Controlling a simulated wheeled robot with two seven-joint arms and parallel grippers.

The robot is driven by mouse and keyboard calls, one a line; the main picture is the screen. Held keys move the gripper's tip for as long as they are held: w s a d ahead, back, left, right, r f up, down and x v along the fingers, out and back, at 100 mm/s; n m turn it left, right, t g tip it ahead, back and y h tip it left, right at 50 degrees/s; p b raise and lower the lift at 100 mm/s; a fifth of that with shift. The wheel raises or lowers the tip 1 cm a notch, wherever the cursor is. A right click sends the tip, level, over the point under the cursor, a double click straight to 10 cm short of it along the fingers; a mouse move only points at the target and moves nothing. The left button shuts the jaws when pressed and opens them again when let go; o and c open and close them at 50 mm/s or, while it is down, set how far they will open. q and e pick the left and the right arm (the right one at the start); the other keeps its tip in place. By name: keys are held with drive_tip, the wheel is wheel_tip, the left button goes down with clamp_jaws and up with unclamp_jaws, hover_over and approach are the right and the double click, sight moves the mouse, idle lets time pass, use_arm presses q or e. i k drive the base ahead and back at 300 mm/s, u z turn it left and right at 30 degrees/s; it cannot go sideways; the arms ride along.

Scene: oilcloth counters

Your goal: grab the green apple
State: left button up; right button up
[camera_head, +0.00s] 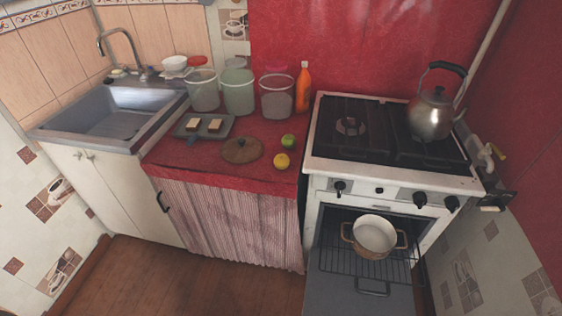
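The green apple (288,141) sits on the red oilcloth counter (214,178), near its right side and close to the stove. A yellow round fruit (281,160) lies just in front of it, with a small gap between them. Nothing covers the apple from this view. Neither of my grippers shows in the head view.
A round wooden lid (241,150) and a grey tray (186,132) lie left of the apple. Clear jars (277,100) and an orange bottle (303,88) stand behind it. The stove (390,179) is at right, its oven door (350,290) open. Floor in front of the counter is free.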

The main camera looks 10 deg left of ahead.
sight(288, 140)
drive_tip(key=u, duration=0.55)
drive_tip(key=k, duration=0.65)
drive_tip(key=u, duration=0.5)
drive_tip(key=i, duration=0.65)
drive_tip(key=z, duration=0.9)
drive_tip(key=i, duration=0.55)
drive_tip(key=z, duration=0.65)
